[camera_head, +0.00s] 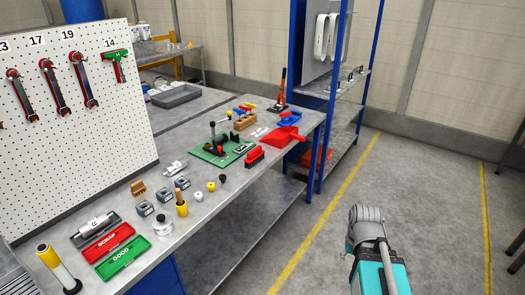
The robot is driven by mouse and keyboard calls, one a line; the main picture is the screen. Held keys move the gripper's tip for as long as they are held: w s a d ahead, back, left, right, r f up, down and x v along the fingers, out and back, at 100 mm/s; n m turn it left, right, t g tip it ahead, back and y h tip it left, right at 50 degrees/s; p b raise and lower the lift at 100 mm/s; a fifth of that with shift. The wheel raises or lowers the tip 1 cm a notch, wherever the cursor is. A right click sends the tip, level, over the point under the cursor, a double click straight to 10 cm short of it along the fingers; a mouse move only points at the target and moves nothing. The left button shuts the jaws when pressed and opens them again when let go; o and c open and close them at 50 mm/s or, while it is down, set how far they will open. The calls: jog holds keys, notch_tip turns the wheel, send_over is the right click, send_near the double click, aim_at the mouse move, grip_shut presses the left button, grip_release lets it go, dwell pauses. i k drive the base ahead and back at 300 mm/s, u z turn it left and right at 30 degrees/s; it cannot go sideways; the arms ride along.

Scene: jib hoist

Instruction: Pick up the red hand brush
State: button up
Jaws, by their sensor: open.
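The red hand brush (254,157), a red block with dark bristles along its lower side, lies on the grey workbench (222,206) near its right front edge. It lies in front of a red dustpan (286,136) and to the right of a green board (210,157). Part of my arm, grey and teal, shows at the lower right, over the floor and apart from the bench. My gripper's fingers do not show. Nothing covers the brush.
A wooden block (243,122) with coloured handles stands behind the brush. Red and green trays (123,262) lie at the bench's near end. A blue-framed shelf (321,115) stands beyond the bench. The floor (420,190) right of the bench is clear.

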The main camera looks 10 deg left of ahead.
aim_at(254, 156)
jog(key=u, duration=0.05)
jog(key=i, duration=1.3)
jog(key=u, duration=1.95)
